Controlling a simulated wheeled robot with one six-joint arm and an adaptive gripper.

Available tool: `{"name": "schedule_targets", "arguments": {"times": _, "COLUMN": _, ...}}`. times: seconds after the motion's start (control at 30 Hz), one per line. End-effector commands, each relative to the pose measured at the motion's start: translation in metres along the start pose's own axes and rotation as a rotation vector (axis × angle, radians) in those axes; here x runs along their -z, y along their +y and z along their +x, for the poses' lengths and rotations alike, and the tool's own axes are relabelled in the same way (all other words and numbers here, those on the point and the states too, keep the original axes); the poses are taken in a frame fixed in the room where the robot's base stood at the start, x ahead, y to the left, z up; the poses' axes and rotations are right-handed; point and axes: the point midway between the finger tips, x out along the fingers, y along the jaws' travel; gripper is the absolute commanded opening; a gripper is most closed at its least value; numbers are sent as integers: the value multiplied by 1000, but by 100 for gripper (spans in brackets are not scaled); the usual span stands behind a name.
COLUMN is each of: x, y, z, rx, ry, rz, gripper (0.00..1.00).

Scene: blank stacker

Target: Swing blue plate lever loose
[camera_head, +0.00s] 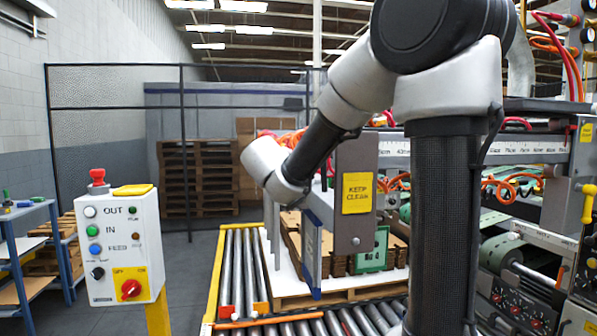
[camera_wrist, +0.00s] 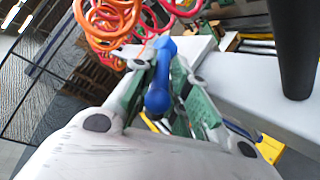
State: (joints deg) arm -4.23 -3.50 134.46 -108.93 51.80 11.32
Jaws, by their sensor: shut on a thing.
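In the wrist view a blue lever (camera_wrist: 158,99) with a rounded end stands between the green-padded fingers of my gripper (camera_wrist: 163,76). The fingers are closed on it from both sides. The lever's upper part runs up toward a pale bar, and its joint there is not clear. In the head view my arm reaches down behind the grey panel with the yellow "KEEP CLEAR" sign (camera_head: 357,193). My fingers and the lever cannot be made out there. A blue-edged upright plate (camera_head: 313,255) stands below the wrist.
Coiled orange and red hoses (camera_wrist: 107,22) hang close to my fingers.

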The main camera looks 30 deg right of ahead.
Motion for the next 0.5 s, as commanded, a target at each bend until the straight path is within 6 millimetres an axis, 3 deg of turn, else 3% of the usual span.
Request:
{"name": "schedule_targets", "arguments": {"times": 0.07, "x": 1, "y": -1, "z": 0, "rx": 3, "ry": 1, "rz": -1, "gripper": 0}}
{"name": "schedule_targets", "arguments": {"times": 0.1, "x": 0, "y": -1, "z": 0, "rx": 3, "ry": 1, "rz": -1, "gripper": 24}}
{"name": "schedule_targets", "arguments": {"times": 0.2, "x": 0, "y": -1, "z": 0, "rx": 2, "ry": 0, "rz": -1, "gripper": 38}}
{"name": "schedule_targets", "arguments": {"times": 0.5, "x": 0, "y": 0, "z": -1, "rx": 1, "ry": 0, "rz": 0, "gripper": 38}}
